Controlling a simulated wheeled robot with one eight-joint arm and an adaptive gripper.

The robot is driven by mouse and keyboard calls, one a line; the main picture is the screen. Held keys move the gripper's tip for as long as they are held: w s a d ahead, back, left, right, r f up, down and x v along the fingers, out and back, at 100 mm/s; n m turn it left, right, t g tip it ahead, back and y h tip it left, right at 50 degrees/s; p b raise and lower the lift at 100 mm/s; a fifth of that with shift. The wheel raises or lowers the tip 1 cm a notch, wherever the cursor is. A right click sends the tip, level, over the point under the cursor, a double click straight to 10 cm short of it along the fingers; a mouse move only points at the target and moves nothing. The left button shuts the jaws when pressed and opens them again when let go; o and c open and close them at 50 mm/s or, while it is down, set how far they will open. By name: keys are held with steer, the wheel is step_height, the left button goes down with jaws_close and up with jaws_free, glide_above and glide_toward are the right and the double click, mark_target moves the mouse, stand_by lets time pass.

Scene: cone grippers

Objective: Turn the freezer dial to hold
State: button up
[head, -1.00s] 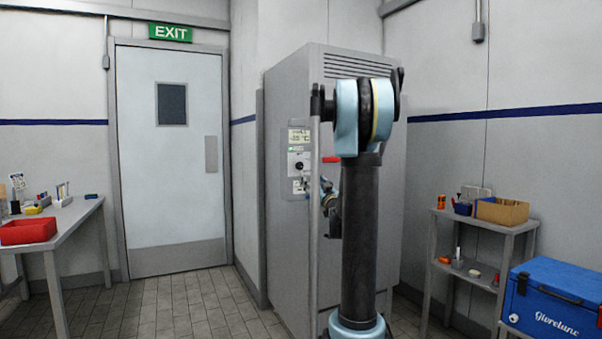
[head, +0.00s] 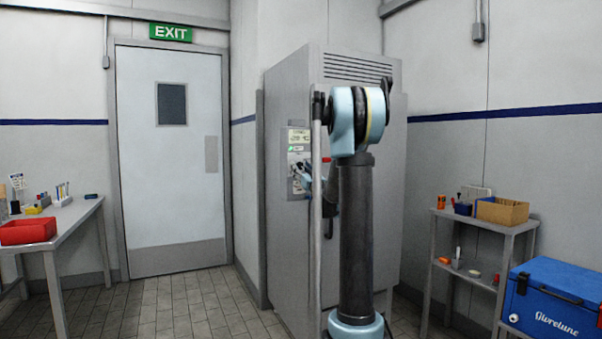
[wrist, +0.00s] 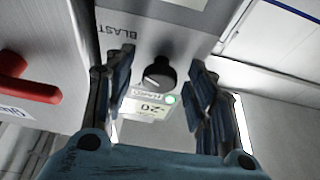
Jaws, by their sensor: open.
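The freezer dial (wrist: 158,73) is a round black knob with a pale pointer mark, on a grey control panel (wrist: 150,22). The panel is seen upside down in the wrist view, with "BLAST" lettering and a lit display (wrist: 148,108) reading about -20 beside a green light. My gripper (wrist: 163,77) is open, its two dark fingers on either side of the knob with gaps; I cannot tell whether the tips reach it in depth. In the head view, my gripper (head: 304,178) is at the panel on the tall grey freezer (head: 285,240) and hides the dial.
A red handle (wrist: 28,80) sits beside the panel in the wrist view. A table with a red bin (head: 27,232) stands left. A shelf with a cardboard box (head: 502,211) and a blue cooler (head: 555,300) stand right. The floor before the door (head: 170,165) is clear.

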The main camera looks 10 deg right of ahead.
steer(key=c, duration=1.1)
steer(key=shift+n, duration=0.4)
steer(key=n+g+y, duration=0.1)
steer(key=n, duration=0.2)
steer(key=n+g+y, duration=0.1)
steer(key=n+y, duration=0.1)
steer(key=n, duration=0.1)
steer(key=shift+d+r+n, duration=0.1)
steer(key=shift+d+n, duration=0.1)
steer(key=shift+n, duration=0.1)
steer(key=n+g+y, duration=0.1)
steer(key=n, duration=0.3)
steer(key=shift+n+g+y, duration=0.4)
steer(key=shift+d+r+n+g+y, duration=0.1)
steer(key=shift+n+g+y, duration=0.5)
steer(key=shift+n, duration=1.3)
steer(key=shift+h, duration=0.3)
steer(key=o, duration=1.1)
steer(key=shift+w, duration=0.1)
